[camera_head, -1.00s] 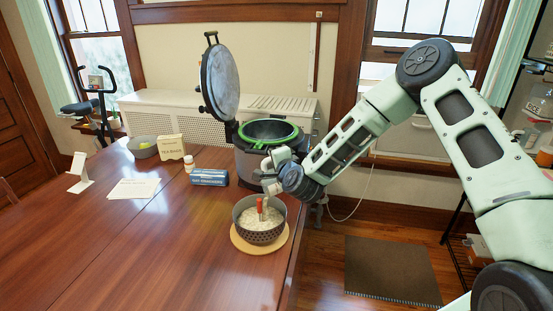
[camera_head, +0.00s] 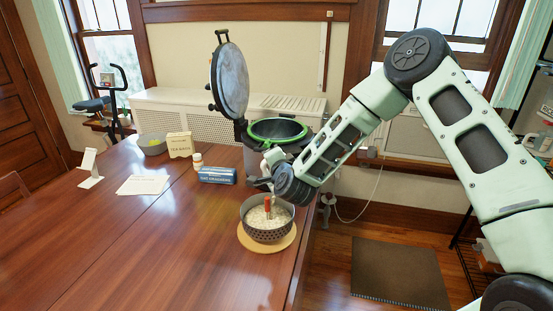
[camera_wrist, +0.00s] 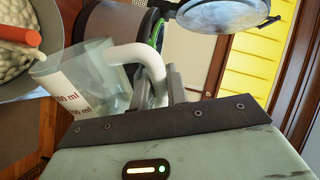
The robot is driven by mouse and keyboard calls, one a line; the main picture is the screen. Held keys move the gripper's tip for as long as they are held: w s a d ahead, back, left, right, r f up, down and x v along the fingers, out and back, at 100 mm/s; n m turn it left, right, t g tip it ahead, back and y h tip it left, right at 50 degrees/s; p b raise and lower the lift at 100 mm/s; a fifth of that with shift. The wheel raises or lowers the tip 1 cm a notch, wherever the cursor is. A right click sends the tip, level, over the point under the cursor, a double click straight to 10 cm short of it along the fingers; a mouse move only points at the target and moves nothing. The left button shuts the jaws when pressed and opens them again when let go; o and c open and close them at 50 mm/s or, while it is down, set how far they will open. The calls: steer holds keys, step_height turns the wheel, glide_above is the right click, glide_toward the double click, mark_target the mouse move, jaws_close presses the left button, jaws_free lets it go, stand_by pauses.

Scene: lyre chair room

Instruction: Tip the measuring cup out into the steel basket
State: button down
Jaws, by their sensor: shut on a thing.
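The steel basket (camera_head: 268,236) is a dark perforated bowl on the table's right side, filled with white lumpy stuff; its rim also shows in the wrist view (camera_wrist: 50,88). A red-orange stick (camera_head: 267,207) stands up in it. My gripper (camera_wrist: 165,88) is shut on the white handle of the clear measuring cup (camera_wrist: 92,80), which has red ml marks. In the wrist view the cup's mouth is close to the basket rim; I see no contents in it. In the head view my gripper (camera_head: 270,178) is just behind and above the basket, and the cup is hard to make out.
The basket stands on a round tan mat (camera_head: 252,243). Behind it is a large pot (camera_head: 262,166) with a green rim and raised lid (camera_head: 230,80). A blue box (camera_head: 216,175), small bottle (camera_head: 197,160) and tea bag box (camera_head: 180,145) stand left. The table's front left is clear.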

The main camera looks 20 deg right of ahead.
stand_by(0.3)
steer(key=shift+a+f+n+h+b, duration=0.1)
steer(key=shift+a+n+h+b, duration=0.25)
steer(key=shift+a+n, duration=0.55)
steer(key=shift+a, duration=0.25)
steer(key=shift+a+f+n+b, duration=0.25)
steer(key=shift+a+n+b, duration=0.25)
steer(key=shift+a, duration=0.45)
steer(key=shift+a+f+n+h+b, duration=0.15)
steer(key=shift+a+f+n+b, duration=0.15)
steer(key=shift+a, duration=0.2)
steer(key=shift+a+f+n+h+b, duration=0.15)
steer(key=shift+a+n+b, duration=0.15)
steer(key=shift+a+b, duration=0.15)
